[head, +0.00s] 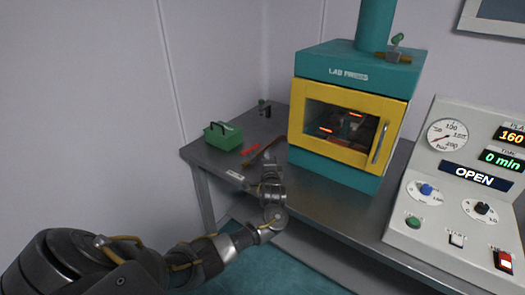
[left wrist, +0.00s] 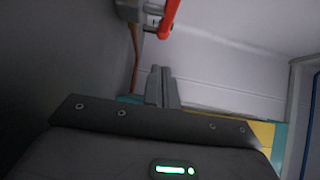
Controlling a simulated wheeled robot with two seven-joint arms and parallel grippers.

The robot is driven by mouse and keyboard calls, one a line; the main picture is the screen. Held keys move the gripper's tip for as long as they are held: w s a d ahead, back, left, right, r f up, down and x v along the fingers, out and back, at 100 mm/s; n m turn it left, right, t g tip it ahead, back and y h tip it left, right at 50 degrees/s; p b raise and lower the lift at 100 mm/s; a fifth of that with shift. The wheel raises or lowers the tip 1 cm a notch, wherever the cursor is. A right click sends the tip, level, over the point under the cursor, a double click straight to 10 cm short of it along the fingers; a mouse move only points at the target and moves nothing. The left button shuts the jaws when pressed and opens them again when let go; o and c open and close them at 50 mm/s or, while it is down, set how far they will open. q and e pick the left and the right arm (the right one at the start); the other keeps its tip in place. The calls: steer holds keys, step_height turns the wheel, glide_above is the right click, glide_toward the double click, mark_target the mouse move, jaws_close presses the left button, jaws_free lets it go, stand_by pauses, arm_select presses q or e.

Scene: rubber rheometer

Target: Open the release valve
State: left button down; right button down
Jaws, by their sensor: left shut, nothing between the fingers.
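A red lever (left wrist: 168,18) on a grey metal fitting (left wrist: 140,10) shows at the top of the left wrist view, with a copper-coloured pipe (left wrist: 135,55) below it. In the head view a small red bar (head: 250,150) shows left of the teal and yellow lab press (head: 345,175); it looks like the same lever. My left gripper (head: 269,160) is just right of it, near the press's lower left side. Its fingers (left wrist: 162,85) are together and empty, apart from the lever. My right gripper is not in view.
A green box (head: 223,135) sits at the left end of the grey table (head: 215,165). A control panel (head: 460,190) reading OPEN stands at the right. A brass fitting with a green knob (head: 397,40) is on top of the press.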

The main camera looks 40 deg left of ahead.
arm_select(q)
steer(key=v, duration=0.7)
steer(key=shift+s+a+f, duration=0.1)
steer(key=shift+s+a, duration=0.05)
steer(key=shift+s, duration=0.25)
steer(key=shift+f, duration=0.1)
